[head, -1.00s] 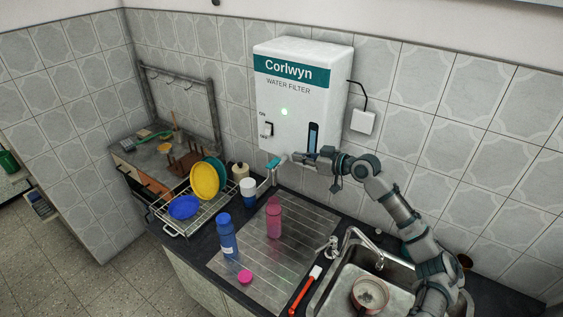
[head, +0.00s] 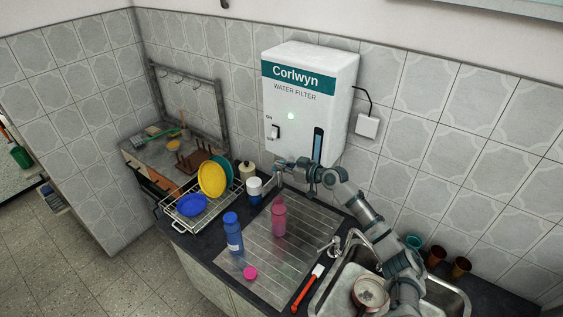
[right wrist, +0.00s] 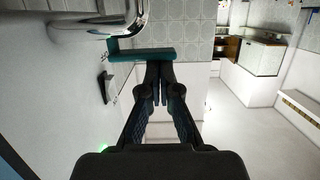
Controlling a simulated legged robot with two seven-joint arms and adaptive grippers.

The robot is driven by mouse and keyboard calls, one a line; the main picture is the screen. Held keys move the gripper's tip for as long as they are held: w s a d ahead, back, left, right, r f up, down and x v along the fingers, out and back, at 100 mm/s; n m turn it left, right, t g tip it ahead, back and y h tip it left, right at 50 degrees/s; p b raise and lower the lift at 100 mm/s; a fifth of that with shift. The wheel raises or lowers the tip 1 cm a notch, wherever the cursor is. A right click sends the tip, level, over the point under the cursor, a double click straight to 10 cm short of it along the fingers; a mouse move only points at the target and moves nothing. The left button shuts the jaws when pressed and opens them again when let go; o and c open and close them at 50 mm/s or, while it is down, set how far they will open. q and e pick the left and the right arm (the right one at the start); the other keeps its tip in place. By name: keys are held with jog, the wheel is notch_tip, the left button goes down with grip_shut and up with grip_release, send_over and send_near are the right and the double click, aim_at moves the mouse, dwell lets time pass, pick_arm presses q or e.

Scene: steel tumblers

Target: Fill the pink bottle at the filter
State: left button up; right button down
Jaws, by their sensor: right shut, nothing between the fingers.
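The white water filter (head: 308,105) hangs on the tiled wall with a green light lit and a switch (head: 275,132) on its front. The pink bottle (head: 279,218) stands upright and uncapped on the ribbed steel drainboard, below and in front of the filter's tap. A pink cap (head: 250,272) lies near the drainboard's front edge. My right gripper (head: 283,164) is at the tap, shut and empty. In the right wrist view its fingertips (right wrist: 160,68) are right at the teal tap lever (right wrist: 142,55), beside the chrome spout (right wrist: 98,25); contact is unclear. My left gripper is out of view.
A blue bottle (head: 232,235) stands left of the pink one. A dish rack (head: 192,222) with plates is at the left. Tumblers (head: 436,256) stand behind the sink.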

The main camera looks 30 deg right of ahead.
jog(key=shift+f, duration=0.1)
jog(key=n+b, duration=0.1)
jog(key=a+f+n+h+b, duration=0.1)
jog(key=b, duration=0.1)
jog(key=shift+s+a, duration=0.1)
jog(key=shift+s, duration=0.05)
dwell(7.5)
